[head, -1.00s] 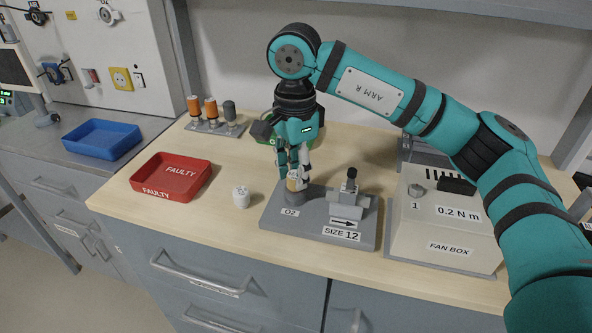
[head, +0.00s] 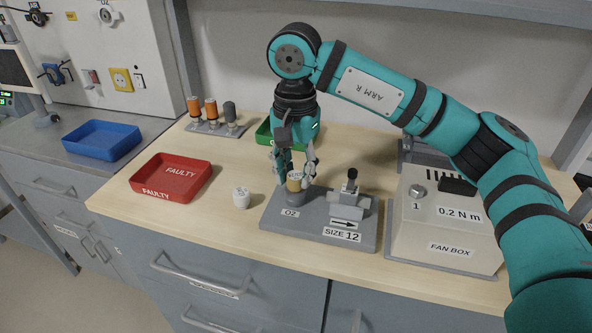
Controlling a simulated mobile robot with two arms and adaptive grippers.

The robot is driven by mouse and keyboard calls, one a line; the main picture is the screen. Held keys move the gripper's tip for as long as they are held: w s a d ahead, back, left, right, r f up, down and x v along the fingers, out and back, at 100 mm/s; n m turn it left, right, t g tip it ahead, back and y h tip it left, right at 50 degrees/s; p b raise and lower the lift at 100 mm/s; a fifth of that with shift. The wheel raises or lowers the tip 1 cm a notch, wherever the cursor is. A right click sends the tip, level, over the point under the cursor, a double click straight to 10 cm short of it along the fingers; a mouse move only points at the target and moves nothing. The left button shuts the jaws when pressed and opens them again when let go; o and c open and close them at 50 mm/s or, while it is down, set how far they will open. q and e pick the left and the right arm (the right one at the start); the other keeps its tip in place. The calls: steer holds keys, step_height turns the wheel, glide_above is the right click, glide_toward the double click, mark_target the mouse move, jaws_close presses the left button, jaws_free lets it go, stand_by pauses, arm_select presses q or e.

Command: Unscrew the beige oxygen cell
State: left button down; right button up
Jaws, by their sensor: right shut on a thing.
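The beige oxygen cell (head: 295,184) stands upright in the grey socket marked O2 on the grey block (head: 270,222). Its pale top shows between the fingers. My right gripper (head: 295,178) comes down from above, with one finger on the left side of the cell and one on the right. It is shut on the cell. The exact contact at the fingertips is small and hard to see. My left gripper is not in view.
A white cap-like piece (head: 241,197) stands left of the block. Around are a red FAULTY tray (head: 172,193), a blue tray (head: 103,152), a green tray (head: 263,138), a rack of cylinders (head: 214,129), and the fan box (head: 446,250).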

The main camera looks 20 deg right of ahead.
steer(key=n, duration=0.6)
stand_by(0.6)
steer(key=o, duration=1)
steer(key=shift+c, duration=0.2)
